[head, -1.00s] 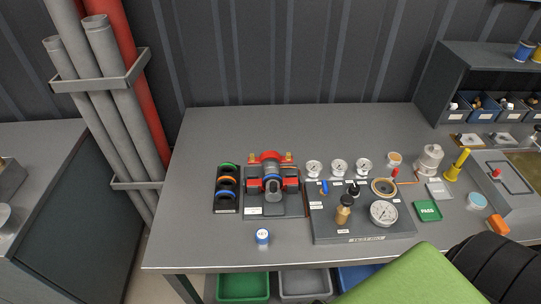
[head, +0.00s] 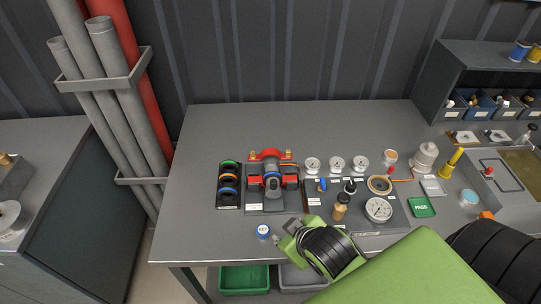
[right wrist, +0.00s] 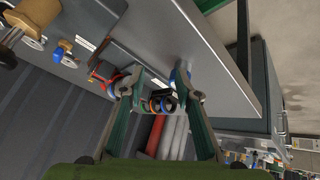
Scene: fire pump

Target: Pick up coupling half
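A grey coupling-like piece with a blue ring (head: 272,184) sits in the middle of the red-and-grey fixture (head: 270,157) on the bench; I take it for the coupling half. In the right wrist view the red part with a blue ring (right wrist: 117,86) shows beside my left-hand finger. My right gripper (head: 285,231) is over the front of the bench, nearer the front edge than the fixture. In the right wrist view its two fingers (right wrist: 155,92) stand wide apart, with nothing held between them. My left gripper is not in view.
A rack of coloured rings (head: 228,186) is left of the fixture. A gauge board (head: 350,226) with fittings is at right. The bench's left side is clear.

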